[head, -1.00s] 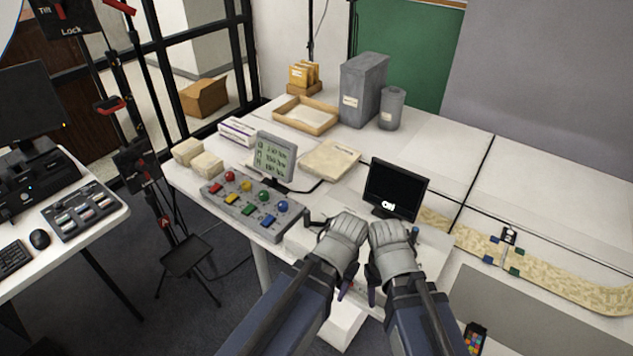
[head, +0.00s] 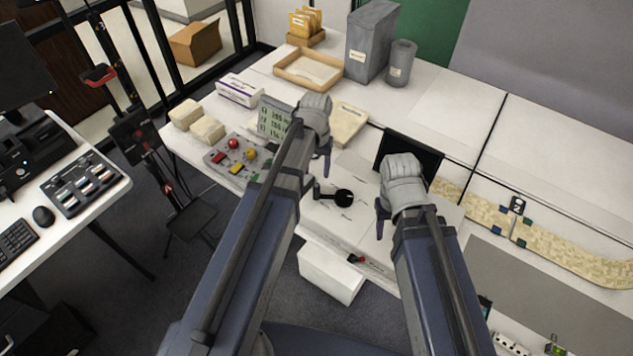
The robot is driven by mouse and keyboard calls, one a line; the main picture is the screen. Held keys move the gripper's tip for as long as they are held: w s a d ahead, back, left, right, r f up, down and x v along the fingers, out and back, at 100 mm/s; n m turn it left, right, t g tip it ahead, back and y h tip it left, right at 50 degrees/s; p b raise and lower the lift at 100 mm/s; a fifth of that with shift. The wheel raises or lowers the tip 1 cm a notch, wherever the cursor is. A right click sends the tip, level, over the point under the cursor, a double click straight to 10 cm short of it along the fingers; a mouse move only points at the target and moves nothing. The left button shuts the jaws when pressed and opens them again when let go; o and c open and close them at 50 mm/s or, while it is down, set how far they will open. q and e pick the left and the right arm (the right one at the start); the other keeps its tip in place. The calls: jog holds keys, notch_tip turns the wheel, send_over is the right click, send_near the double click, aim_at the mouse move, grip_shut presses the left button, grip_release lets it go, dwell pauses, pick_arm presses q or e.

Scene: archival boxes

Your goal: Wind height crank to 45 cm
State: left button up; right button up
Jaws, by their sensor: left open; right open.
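A small black crank (head: 343,197) with a short arm and a dark knob at its left end lies on the white surface between my two arms. Any height marking is too small to read. My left gripper (head: 316,118) is open, by the grey display and beyond the crank. My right gripper (head: 401,170) is open, in front of the black monitor, right of the crank. Neither touches the crank; the fingertips are partly hidden.
A control box (head: 236,163) with coloured buttons and its display (head: 272,120) are partly covered by my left arm. A black monitor (head: 421,153) stands behind my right gripper. A tray (head: 283,72) and a grey box (head: 369,45) are at the back.

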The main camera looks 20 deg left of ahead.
aim_at(316, 185)
pick_arm(q)
jog(key=shift+s+f+b, duration=0.1)
jog(key=shift+f+b, duration=3.8)
jog(key=shift+f, duration=0.1)
pick_arm(e)
jog(key=shift+f, duration=3.95)
pick_arm(q)
jog(key=shift+r, duration=0.1)
jog(key=shift+c, duration=0.3)
grip_shut()
